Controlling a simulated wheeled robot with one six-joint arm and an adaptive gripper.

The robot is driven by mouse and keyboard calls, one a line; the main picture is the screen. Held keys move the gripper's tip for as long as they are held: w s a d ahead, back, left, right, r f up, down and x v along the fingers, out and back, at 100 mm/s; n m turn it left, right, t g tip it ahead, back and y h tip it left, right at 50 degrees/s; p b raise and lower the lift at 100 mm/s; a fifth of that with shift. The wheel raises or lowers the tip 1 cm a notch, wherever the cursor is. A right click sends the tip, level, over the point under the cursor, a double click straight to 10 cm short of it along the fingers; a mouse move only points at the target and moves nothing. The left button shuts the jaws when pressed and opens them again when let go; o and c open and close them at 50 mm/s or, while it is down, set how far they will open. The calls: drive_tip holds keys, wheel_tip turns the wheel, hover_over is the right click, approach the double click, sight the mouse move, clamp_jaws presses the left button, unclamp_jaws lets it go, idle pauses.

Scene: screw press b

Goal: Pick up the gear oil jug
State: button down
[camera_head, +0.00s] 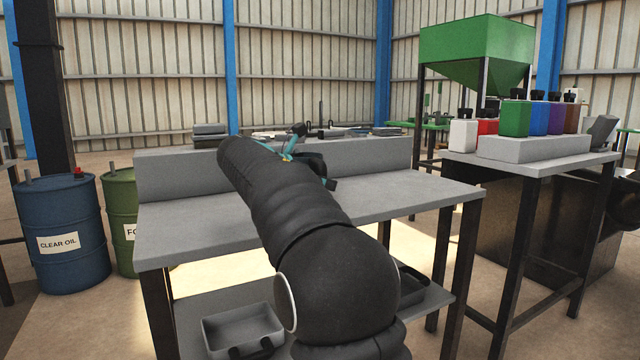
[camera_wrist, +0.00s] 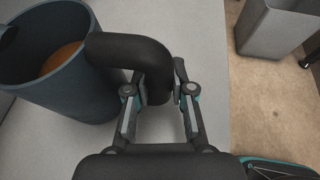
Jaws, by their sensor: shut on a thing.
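A dark blue-grey open-topped jug (camera_wrist: 65,85) with orange-brown liquid inside stands at the upper left of the wrist view. Its thick black handle (camera_wrist: 125,48) curves out to the right and down between my fingers. My gripper (camera_wrist: 158,100) is shut on this handle, one finger on each side of it. In the head view my gripper (camera_head: 318,166) is partly visible beyond my arm, over the grey workbench (camera_head: 195,213).
A grey tray (camera_head: 243,330) lies on the bench's lower shelf. Blue (camera_head: 62,235) and green (camera_head: 120,215) drums stand left. A table (camera_head: 560,163) at the right holds several coloured bottles. A raised ledge (camera_head: 170,175) runs along the bench's back. The bench top right of my arm is clear.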

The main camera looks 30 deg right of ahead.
sight(319, 163)
drive_tip(key=shift+r+p, duration=0.5)
drive_tip(key=shift+r, duration=0.7)
drive_tip(key=shift+r+p, duration=0.4)
drive_tip(key=shift+r, duration=0.5)
drive_tip(key=s+d+r+p, duration=0.2)
drive_tip(key=s+d+r, duration=0.4)
drive_tip(key=d, duration=0.3)
drive_tip(key=shift+s+r, duration=0.3)
drive_tip(key=shift+s, duration=0.2)
drive_tip(key=shift+d, duration=0.15)
drive_tip(key=c, duration=1.8)
unclamp_jaws()
clamp_jaws()
